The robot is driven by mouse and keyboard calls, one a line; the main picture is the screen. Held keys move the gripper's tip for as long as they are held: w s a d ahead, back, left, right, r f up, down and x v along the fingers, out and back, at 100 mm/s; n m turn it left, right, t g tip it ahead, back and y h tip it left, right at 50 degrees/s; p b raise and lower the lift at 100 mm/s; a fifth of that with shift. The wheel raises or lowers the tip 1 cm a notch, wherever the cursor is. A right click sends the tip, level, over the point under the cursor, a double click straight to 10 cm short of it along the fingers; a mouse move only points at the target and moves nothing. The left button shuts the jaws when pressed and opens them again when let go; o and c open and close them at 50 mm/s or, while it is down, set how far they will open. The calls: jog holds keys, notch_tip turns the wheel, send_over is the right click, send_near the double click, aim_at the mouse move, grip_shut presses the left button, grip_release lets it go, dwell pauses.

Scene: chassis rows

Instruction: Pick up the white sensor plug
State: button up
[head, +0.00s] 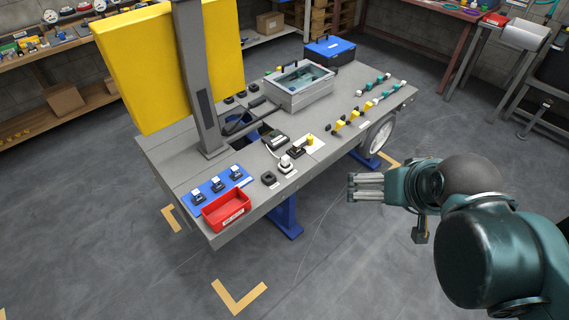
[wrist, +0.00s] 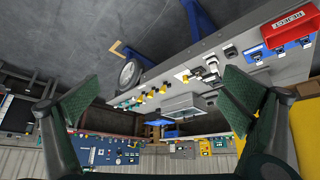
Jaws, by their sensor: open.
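A white sensor plug (head: 286,163), small with a dark part, stands near the front edge of the grey workbench (head: 180,165) in the head view. It is between a small black part (head: 269,178) and a white card (head: 314,145) bearing a dark and yellow part. My gripper (head: 352,187) is in the air in front of the bench, to the right of the plug and well apart from it. In the wrist view my gripper (wrist: 160,100) is open with its fingers wide apart and nothing between them.
A red bin (head: 227,212) and a blue tray (head: 205,188) of dark parts occupy the bench's left end. A grey post (head: 197,80) and yellow panel (head: 170,65) rise behind. A clear-topped box (head: 299,98), a blue case (head: 330,50) and yellow and green connectors stand farther right.

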jog(key=shift+c, duration=0.7)
jog(key=c, duration=2.1)
jog(key=shift+w, duration=0.1)
